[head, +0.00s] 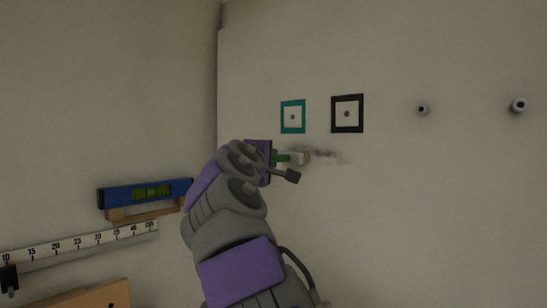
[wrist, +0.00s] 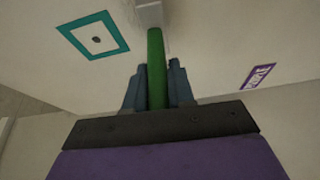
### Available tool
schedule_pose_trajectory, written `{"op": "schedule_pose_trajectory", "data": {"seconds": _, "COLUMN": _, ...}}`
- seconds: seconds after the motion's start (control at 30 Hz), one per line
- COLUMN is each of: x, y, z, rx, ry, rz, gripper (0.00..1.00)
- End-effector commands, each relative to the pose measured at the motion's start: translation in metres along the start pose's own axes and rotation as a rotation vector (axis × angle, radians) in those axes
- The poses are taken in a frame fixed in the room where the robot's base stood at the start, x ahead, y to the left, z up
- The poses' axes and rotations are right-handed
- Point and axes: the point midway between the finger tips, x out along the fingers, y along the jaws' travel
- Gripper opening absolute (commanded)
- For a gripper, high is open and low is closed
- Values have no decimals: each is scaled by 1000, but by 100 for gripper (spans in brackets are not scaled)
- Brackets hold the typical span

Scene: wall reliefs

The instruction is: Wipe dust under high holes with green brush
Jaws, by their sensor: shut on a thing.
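My gripper (wrist: 158,88) is shut on the green handle of a brush (wrist: 156,62). In the head view the brush (head: 284,158) points right, its pale head (head: 300,157) at or very near the wall; whether it touches I cannot tell. A grey dust smear (head: 328,155) on the wall lies at the brush head and to its right. Above the smear are two holes in square frames, a teal frame (head: 283,117) and a black frame (head: 334,115). The teal frame also shows at upper left in the wrist view (wrist: 70,36).
Two round pegs (head: 423,109) (head: 519,105) stick out of the wall to the right. On the left wall are a blue spirit level (head: 125,195) on a wooden holder (head: 145,212) and a white ruler (head: 80,244). A purple label (wrist: 259,76) shows in the wrist view. The lower right wall is bare.

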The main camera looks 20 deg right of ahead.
Motion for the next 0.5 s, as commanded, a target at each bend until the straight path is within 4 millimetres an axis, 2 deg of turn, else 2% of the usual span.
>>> {"op": "schedule_pose_trajectory", "data": {"seconds": 0.5, "x": 10, "y": -1, "z": -26, "rx": -2, "ry": -3, "rz": -3, "gripper": 0}}
